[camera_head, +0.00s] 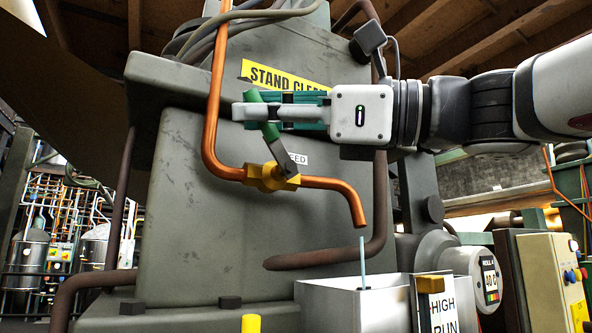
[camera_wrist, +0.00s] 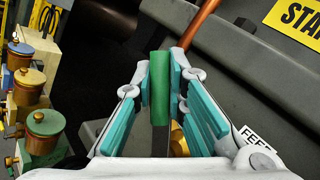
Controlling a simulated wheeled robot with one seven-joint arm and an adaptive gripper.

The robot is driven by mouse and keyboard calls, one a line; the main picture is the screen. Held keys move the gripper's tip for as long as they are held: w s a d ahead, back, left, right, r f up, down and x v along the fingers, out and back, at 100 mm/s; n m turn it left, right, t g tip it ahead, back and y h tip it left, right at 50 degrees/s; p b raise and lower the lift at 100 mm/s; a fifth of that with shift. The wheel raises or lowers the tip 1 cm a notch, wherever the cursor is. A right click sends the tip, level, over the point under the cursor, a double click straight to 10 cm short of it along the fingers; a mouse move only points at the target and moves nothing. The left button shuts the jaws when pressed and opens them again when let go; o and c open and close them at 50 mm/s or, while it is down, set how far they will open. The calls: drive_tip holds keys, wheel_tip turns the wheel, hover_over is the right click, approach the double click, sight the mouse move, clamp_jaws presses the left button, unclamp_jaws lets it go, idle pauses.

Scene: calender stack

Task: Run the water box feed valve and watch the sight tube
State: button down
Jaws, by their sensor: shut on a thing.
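The feed valve is a brass body (camera_head: 272,178) on a copper pipe, with a grey lever rising up-left to a green handle (camera_head: 262,115). My gripper (camera_head: 260,112) is shut on the green handle. The wrist view shows the handle (camera_wrist: 160,90) between the teal finger pads. The copper spout (camera_head: 354,208) points down over the water box (camera_head: 325,296), an open grey-white box. A thin pale-blue upright piece (camera_head: 362,262) shows below the spout, with a gap between; I cannot tell whether it is water.
A yellow STAND CLEAR sign (camera_head: 285,78) is on the grey machine housing behind my gripper. A FEED label (camera_wrist: 258,138) is near the valve. A dark pipe runs below the spout. A control box with coloured buttons (camera_head: 552,270) stands at right. Several valve-like pots (camera_wrist: 40,125) show at left.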

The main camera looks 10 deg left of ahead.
drive_tip(key=m+y+b, duration=0.1)
drive_tip(key=w+d+m+t+y, duration=0.1)
drive_tip(key=m, duration=0.1)
drive_tip(key=shift+w+d+r+b, duration=0.1)
drive_tip(key=shift+d+b, duration=0.05)
drive_tip(key=shift+b, duration=0.2)
drive_tip(key=shift+w+d+r+m+t+y+b, duration=0.1)
drive_tip(key=shift+w+d+m+t+y+b, duration=0.25)
drive_tip(key=shift+m+t, duration=0.35)
drive_tip(key=shift+w+d+r+m+t+y+b, duration=0.1)
drive_tip(key=shift+d+m+t+y+b, duration=0.1)
drive_tip(key=shift+m+t+b, duration=0.5)
drive_tip(key=shift+w+d+m+t+y+b, duration=0.15)
drive_tip(key=shift+w+d+m+t+y, duration=0.2)
drive_tip(key=shift+m, duration=0.55)
drive_tip(key=shift+s+t, duration=0.1)
drive_tip(key=shift+t, duration=0.25)
drive_tip(key=c, duration=1.6)
unclamp_jaws()
drive_tip(key=shift+r, duration=0.15)
drive_tip(key=shift+d, duration=0.15)
drive_tip(key=v, duration=1.1)
drive_tip(key=shift+s+d+f, duration=0.2)
drive_tip(key=shift+d, duration=0.1)
